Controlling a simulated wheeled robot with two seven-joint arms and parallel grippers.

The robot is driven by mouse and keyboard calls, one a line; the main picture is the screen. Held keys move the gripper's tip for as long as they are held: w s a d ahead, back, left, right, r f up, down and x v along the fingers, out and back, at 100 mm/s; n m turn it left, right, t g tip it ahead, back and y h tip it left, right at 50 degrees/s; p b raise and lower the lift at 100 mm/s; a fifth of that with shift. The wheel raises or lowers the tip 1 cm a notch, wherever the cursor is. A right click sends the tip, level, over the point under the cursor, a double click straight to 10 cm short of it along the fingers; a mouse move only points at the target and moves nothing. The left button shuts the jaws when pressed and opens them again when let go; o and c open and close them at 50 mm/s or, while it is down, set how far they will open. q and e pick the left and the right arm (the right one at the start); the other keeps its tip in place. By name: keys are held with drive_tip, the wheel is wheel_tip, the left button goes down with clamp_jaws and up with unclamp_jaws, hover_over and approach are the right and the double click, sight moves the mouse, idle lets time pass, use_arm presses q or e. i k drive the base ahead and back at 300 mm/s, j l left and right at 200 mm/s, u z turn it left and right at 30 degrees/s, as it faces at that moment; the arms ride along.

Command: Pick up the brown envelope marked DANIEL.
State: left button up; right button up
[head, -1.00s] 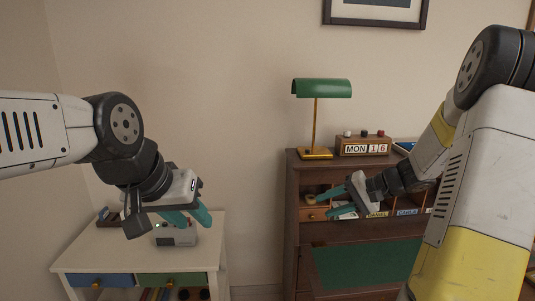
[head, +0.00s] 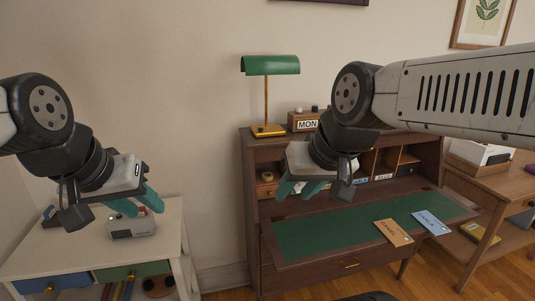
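A brown envelope (head: 394,232) lies flat on the green writing surface of the desk, near its front right part. It has dark lettering, too small for me to read surely. A light blue envelope (head: 431,222) lies just right of it. My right gripper (head: 300,190) hangs over the left part of the writing surface, left of and apart from the brown envelope. Its teal fingers are apart with nothing seen between them. My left gripper (head: 138,206) is above the white side table at left. Its teal fingers are apart and empty.
The wooden desk (head: 255,220) has labelled pigeonholes at its back, partly hidden by my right arm. A green lamp (head: 270,66) and a calendar block (head: 306,124) stand on top. A grey device (head: 130,226) sits on the white table (head: 60,250). Another wooden table (head: 515,180) stands right.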

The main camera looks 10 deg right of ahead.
sight(395, 233)
drive_tip(key=z, duration=1.6)
drive_tip(key=i+u, duration=0.25)
drive_tip(key=i, duration=0.15)
drive_tip(key=i+l+u, duration=0.25)
drive_tip(key=i+j, duration=0.05)
drive_tip(key=i, duration=0.05)
